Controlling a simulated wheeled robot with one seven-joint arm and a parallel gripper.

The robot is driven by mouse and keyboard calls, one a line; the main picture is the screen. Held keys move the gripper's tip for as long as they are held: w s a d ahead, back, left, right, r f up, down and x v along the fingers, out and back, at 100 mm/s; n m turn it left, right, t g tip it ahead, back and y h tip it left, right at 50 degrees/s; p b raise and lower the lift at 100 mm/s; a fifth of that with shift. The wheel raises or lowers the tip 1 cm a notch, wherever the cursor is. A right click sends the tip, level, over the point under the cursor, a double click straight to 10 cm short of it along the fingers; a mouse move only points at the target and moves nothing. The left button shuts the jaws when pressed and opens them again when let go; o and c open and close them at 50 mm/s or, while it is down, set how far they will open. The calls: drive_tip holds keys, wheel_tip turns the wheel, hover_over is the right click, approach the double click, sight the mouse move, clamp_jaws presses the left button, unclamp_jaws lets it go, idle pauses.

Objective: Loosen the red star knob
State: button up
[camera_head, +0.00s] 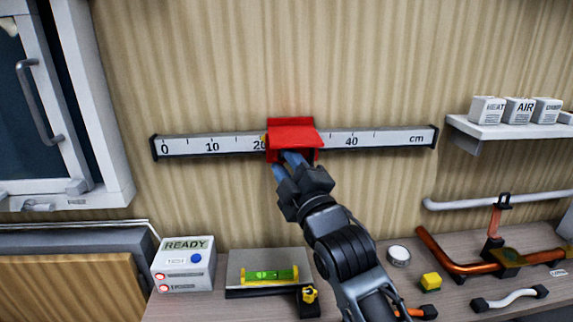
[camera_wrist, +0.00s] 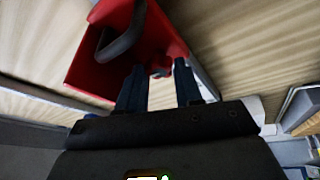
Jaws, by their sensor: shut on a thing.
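A red slider (camera_head: 292,130) sits on a wall-mounted scale rail (camera_head: 200,145), a little past the 20 mark.
Below is a bench with a READY box (camera_head: 183,265), a green-yellow level (camera_head: 270,275), a yellow block (camera_head: 431,282) and an orange pipe (camera_head: 450,258). A shelf (camera_head: 500,130) with white boxes is at right. A window frame (camera_head: 90,110) stands at left.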

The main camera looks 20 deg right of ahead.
drive_tip(key=o, duration=1)
drive_tip(key=shift+c, duration=0.2)
drive_tip(key=shift+o, duration=0.3)
drive_tip(key=shift+r, duration=0.15)
